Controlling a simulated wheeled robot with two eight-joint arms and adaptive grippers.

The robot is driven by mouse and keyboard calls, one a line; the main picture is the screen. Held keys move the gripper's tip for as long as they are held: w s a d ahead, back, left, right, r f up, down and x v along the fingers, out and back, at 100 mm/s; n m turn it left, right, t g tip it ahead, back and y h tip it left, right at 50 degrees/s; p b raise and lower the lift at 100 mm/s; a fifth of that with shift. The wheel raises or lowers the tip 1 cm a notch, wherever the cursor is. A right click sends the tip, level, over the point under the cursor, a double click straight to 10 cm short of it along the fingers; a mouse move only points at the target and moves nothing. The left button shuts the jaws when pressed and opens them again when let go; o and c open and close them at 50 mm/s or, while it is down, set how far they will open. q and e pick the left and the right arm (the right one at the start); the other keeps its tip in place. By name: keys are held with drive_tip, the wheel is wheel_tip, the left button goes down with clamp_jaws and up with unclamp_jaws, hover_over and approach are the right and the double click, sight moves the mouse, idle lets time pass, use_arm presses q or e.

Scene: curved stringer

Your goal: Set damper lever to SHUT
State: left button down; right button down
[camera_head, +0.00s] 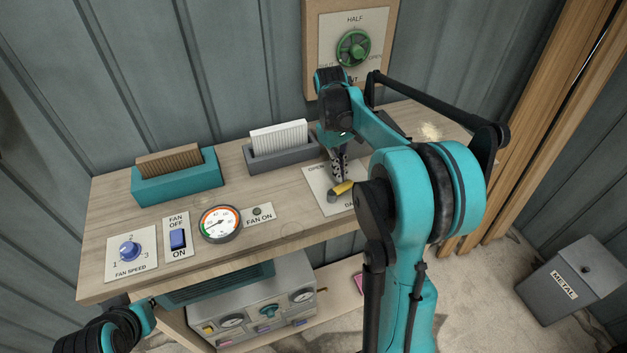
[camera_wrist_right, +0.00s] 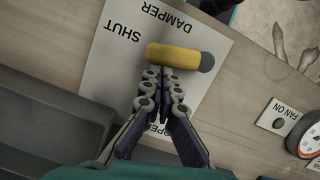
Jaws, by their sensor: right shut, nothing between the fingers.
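The damper lever has a yellow handle with a dark grey end and shows in the head view (camera_head: 342,188) and the right wrist view (camera_wrist_right: 174,57). It lies over a white damper plate (camera_head: 317,190), also in the wrist view (camera_wrist_right: 105,75). In the wrist view the yellow end points left, roughly toward the word SHUT and short of it. My right gripper (camera_head: 339,176) is shut and empty, its fingertips (camera_wrist_right: 162,84) beside the handle on the OPEN side. Contact cannot be told. The fingers partly cover OPEN; my right arm hides SHUT in the head view. My left gripper is out of view.
The wooden bench (camera_head: 105,205) also holds a teal block (camera_head: 176,185), a grey holder with white sheets (camera_head: 281,150), a gauge (camera_head: 220,223) and switch plates. A green wheel (camera_head: 353,47) is on the wall behind. A metal bin (camera_head: 570,280) stands at the right.

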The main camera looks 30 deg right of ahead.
drive_tip(key=shift+s+d, duration=0.25)
drive_tip(key=shift+s, duration=0.2)
drive_tip(key=shift+s+d+b, duration=0.1)
drive_tip(key=shift+b, duration=0.2)
idle(0.3)
